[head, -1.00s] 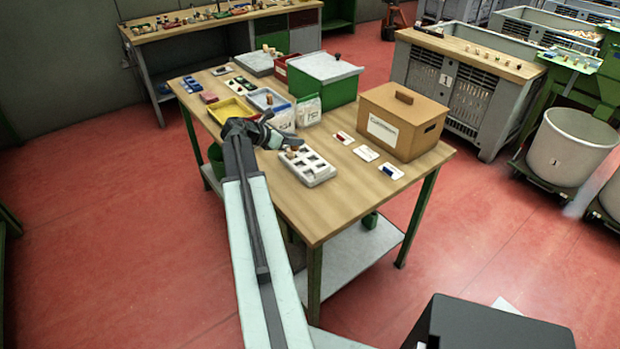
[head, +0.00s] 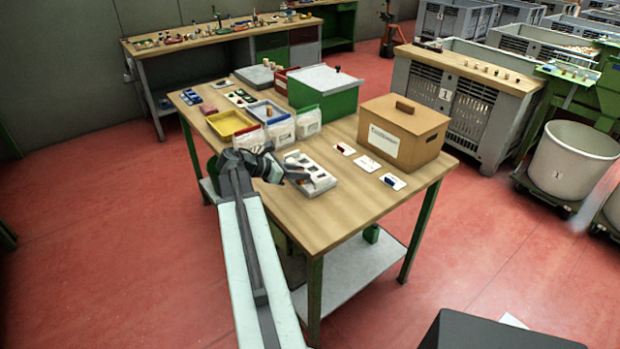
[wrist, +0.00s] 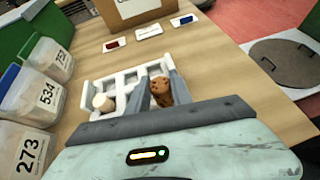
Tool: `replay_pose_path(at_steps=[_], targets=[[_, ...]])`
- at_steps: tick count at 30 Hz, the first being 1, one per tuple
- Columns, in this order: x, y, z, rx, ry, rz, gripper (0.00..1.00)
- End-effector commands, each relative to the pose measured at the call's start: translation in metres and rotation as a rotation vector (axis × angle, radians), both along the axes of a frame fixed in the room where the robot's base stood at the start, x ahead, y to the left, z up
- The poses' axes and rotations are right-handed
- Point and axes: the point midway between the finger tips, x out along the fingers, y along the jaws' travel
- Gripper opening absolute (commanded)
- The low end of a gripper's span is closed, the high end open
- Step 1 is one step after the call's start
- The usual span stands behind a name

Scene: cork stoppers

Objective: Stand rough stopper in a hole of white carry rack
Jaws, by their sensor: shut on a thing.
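The white carry rack (head: 322,184) lies on the wooden table, with rows of square holes; it also shows in the wrist view (wrist: 87,88). My gripper (wrist: 160,90) is shut on the brown, speckled rough stopper (wrist: 161,90) at the rack's right part in the wrist view. I cannot tell whether the stopper's lower end is inside a hole or just above it; the fingers and gripper body hide it. A paler stopper (wrist: 103,101) stands in the rack at its left side. In the head view my gripper (head: 297,174) covers part of the rack's near side.
Labelled clear bins (wrist: 40,97) stand left of the rack in the wrist view. A cardboard box (head: 405,130) and small cards (head: 367,163) lie beyond the rack. A yellow tray (head: 230,122) is at the left. The table's front right is clear.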

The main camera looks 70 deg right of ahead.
Motion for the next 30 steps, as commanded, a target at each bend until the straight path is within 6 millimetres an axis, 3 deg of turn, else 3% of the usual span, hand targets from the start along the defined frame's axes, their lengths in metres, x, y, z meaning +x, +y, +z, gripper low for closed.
replay_pose_path(at_steps=[3,14,15,18,26,27,28,30], targets=[[-0.011,-0.022,-0.003,0.0,0.0,-0.001,0.0],[-0.022,-0.042,-0.007,0.0,0.0,0.001,0.0],[-0.021,-0.04,-0.022,0.001,-0.001,0.002,0.0],[-0.021,-0.039,-0.041,0.0,0.0,0.002,0.0],[-0.021,-0.039,-0.039,0.001,-0.001,0.002,0.0],[-0.02,-0.039,-0.04,0.001,0.0,0.003,0.29],[-0.02,-0.039,-0.039,0.001,0.0,0.003,0.36],[-0.02,-0.039,-0.039,0.001,0.0,0.003,0.36]])
